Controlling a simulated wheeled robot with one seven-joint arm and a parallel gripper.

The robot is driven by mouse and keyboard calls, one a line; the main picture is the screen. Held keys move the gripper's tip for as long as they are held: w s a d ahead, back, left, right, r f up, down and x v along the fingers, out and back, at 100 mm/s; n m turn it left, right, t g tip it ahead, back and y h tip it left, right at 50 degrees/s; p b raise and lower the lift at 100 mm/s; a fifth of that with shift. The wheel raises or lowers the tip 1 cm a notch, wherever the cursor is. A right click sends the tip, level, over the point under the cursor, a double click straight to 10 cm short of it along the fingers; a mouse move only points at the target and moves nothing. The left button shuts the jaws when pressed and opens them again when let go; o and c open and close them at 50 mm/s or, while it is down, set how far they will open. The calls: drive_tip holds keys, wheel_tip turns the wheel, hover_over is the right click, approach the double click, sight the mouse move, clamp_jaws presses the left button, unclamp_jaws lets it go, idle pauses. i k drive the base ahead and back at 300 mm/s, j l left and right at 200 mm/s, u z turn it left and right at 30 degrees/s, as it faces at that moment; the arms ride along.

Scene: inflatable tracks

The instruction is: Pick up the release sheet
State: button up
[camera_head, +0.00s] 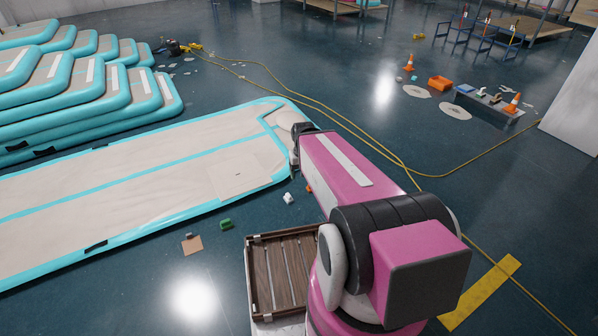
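A pale, nearly square sheet (241,176) lies flat on the right end of the long inflatable track (95,196). It has a small dark mark and blends with the beige top. I cannot tell for sure that it is the release sheet. My pink arm reaches forward over the floor to the track's right end. Its far end is beside the track's turquoise rim, up and right of the sheet. My gripper's fingers cannot be made out there, so whether they are open or shut does not show.
A slatted wooden tray (254,278) is just left of my arm's base. A brown square (192,244) and a green piece (225,224) lie on the floor. Stacked inflatable tracks (75,85) stand at left. A yellow hose (335,116) crosses the floor. Orange cones (410,62) stand at back right.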

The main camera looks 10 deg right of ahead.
sight(192, 245)
drive_tip(key=u, duration=1.4)
drive_tip(key=i+j+z, duration=0.15)
drive_tip(key=j+z, duration=0.25)
drive_tip(key=j, duration=0.45)
drive_tip(key=j+z, duration=0.4)
drive_tip(key=j, duration=0.4)
